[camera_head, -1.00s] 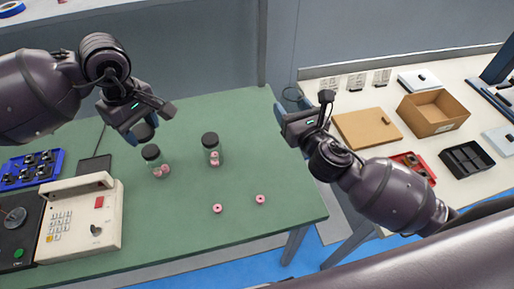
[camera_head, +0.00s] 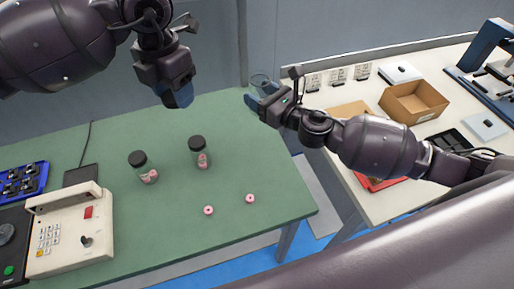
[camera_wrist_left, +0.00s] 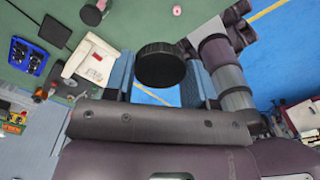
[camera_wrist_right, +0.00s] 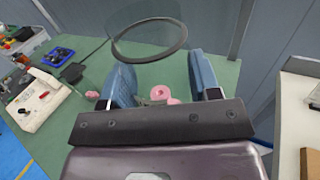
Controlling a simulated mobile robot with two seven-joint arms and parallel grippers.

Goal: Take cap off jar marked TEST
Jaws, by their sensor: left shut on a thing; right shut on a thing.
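My left gripper (camera_head: 178,98) is raised above the back of the green table. In the left wrist view its blue fingers are shut on a round black cap (camera_wrist_left: 160,66). My right gripper (camera_head: 262,100) is to the right, near the table's back right corner. It is shut on a clear jar (camera_head: 261,80), whose open round rim (camera_wrist_right: 150,40) shows in the right wrist view with no cap on it. Pink rings (camera_wrist_right: 160,94) show between the right fingers; I cannot tell whether they are inside this jar. No TEST marking is readable. Cap and jar are well apart.
Two black-capped jars with pink rings, a left one (camera_head: 143,167) and a right one (camera_head: 199,153), stand on the green table (camera_head: 170,225). Two loose pink rings (camera_head: 208,210) (camera_head: 250,198) lie in front. A beige device (camera_head: 70,230) is at left; a cardboard box (camera_head: 413,103) is on the right bench.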

